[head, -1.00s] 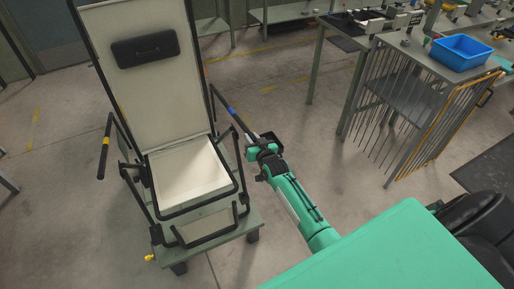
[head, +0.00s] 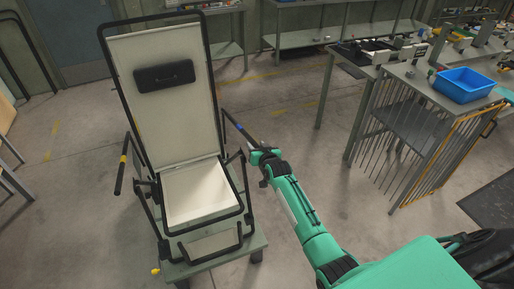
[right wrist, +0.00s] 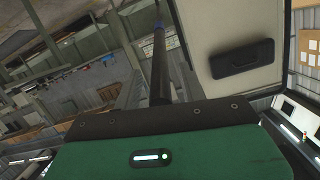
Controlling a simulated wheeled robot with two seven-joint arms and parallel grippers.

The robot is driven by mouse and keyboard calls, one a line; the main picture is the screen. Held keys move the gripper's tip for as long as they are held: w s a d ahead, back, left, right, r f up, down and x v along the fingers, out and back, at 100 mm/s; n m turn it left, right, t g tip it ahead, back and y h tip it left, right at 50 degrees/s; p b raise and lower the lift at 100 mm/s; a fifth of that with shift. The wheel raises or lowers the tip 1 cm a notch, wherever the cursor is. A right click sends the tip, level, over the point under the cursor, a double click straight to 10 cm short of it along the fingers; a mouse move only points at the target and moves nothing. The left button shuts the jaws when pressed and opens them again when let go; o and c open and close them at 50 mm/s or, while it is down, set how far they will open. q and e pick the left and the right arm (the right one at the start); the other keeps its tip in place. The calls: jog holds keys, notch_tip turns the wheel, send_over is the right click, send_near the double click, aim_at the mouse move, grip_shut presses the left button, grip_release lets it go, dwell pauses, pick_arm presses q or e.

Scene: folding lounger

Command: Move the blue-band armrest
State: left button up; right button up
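The blue-band armrest (head: 233,120) is a dark bar on the right side of the folding lounger (head: 160,110), sloping down toward me, with a blue band near its middle. It also rises past the gripper in the right wrist view (right wrist: 158,62), its blue band near the top. My right gripper (head: 262,157) is at the near end of this armrest. Its fingers are too small in the head view and hidden behind its body in the wrist view, so their grip is unclear. My left gripper is out of view.
The yellow-band armrest (head: 122,174) is on the lounger's left. The lounger stands on a low grey-green platform (head: 225,257). A cart with a blue bin (head: 467,84) and wire rack is at right. Open floor lies between lounger and cart.

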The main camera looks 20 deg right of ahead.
jog(key=shift+s+f, duration=0.1)
jog(key=shift+s, duration=0.25)
jog(key=b+v, duration=0.3)
jog(key=v, duration=1)
dwell(0.4)
jog(key=s+a+f+n+g, duration=0.15)
jog(key=s+f, duration=0.45)
jog(key=f, duration=0.6)
jog(key=s+a+f+g, duration=0.25)
jog(key=s+f, duration=0.25)
jog(key=f, duration=0.7)
jog(key=s+a+f+n+g, duration=0.1)
jog(key=s+f+g, duration=0.35)
jog(key=f, duration=0.85)
jog(key=s+f+n+g, duration=0.1)
jog(key=s+f, duration=0.5)
jog(key=s, duration=0.7)
jog(key=s+f+g+b, duration=0.1)
jog(key=s+f+g, duration=0.1)
jog(key=s+f, duration=0.5)
jog(key=s+f+n+g, duration=0.1)
jog(key=s+f, duration=0.6)
jog(key=s, duration=1.2)
jog(key=shift+s+a+n+g+y, duration=0.25)
jog(key=shift+a+n+g+y, duration=0.1)
jog(key=shift+g, duration=0.4)
